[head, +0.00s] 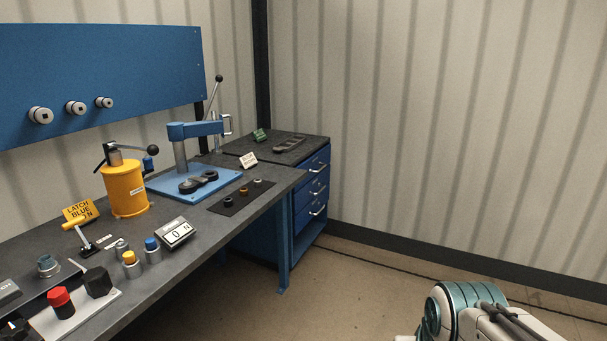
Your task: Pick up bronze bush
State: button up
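Three small rings sit in a row on a dark mat (220,208) near the right part of the workbench's front edge. The middle ring (243,191) looks brownish-orange and appears to be the bronze bush. The ring nearer me (228,202) looks dark, and the farther one (257,182) looks pale grey. They are small here, so their finish is hard to tell. Part of my arm shows at the bottom right, well away from the bench and the rings. My gripper's fingertips cannot be made out in this view.
A blue press (181,150) with a dark part on its base stands behind the mat. A yellow cylinder (124,190), a display box (176,233) and several capped pieces stand to the left. A blue drawer cabinet (313,190) is beyond. The floor (345,290) right of the bench is clear.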

aim_at(244, 192)
jog(key=u, duration=0.4)
jog(key=i, duration=1.2)
jog(key=u, duration=0.35)
